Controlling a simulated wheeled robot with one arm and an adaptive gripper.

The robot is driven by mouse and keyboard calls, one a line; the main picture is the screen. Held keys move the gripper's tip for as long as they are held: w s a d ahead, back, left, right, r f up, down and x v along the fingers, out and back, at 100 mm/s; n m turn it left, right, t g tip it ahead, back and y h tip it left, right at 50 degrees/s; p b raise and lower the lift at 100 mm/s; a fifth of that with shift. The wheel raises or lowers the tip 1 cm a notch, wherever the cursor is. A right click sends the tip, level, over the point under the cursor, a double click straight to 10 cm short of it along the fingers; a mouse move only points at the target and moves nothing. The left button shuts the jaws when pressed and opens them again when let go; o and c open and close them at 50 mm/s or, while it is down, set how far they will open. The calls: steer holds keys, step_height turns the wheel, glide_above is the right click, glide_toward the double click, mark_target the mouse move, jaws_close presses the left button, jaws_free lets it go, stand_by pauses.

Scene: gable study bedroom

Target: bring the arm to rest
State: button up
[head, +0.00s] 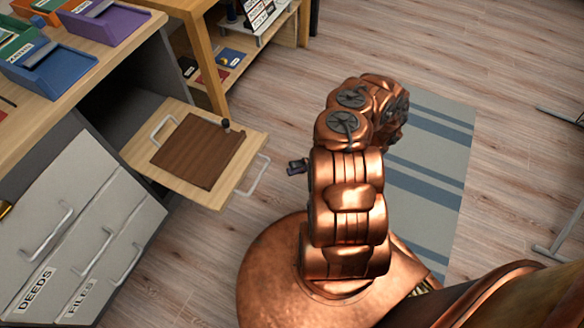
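My copper arm (345,200) rises from my base in the middle of the head view, with its links bunched up and folded. A small dark part, perhaps of my gripper (297,167), pokes out to the left of the arm. The rest of the gripper is hidden behind the arm, so its fingers cannot be made out. No held object shows. The small dark part appears apart from the pull-out shelf to its left.
A pale wooden pull-out shelf (215,190) with handles juts from the desk (95,60), bearing a brown board (198,150). Grey drawers (75,225) labelled DEEDS and FILES stand below left. Coloured trays sit on the desk. A striped rug (430,160) lies right; open floor surrounds it.

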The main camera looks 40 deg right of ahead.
stand_by(0.5)
steer(key=w+a+r+n+g+h, duration=0.2)
steer(key=a+r+n+g, duration=0.45)
steer(key=r+n, duration=0.4)
steer(key=w+a+r+n+g+h, duration=0.1)
steer(key=a+r+n+g+h, duration=0.2)
steer(key=a+r+n+g, duration=0.5)
steer(key=s+a+r+n+t+h, duration=0.2)
steer(key=s+a+r+n+h, duration=0.1)
steer(key=s+r+n+h, duration=0.6)
steer(key=s+d+r+n+t+h, duration=0.2)
steer(key=s+r+n, duration=0.1)
steer(key=s+n, duration=0.2)
steer(key=s+d+r+n+t+h, duration=0.2)
steer(key=s+d+r+n+h, duration=0.1)
steer(key=s+n, duration=0.2)
step_height(320, 180, up, 26)
steer(key=t+p, duration=0.1)
steer(key=p, duration=2.4)
steer(key=shift+s+r, duration=0.15)
steer(key=shift+a, duration=0.25)
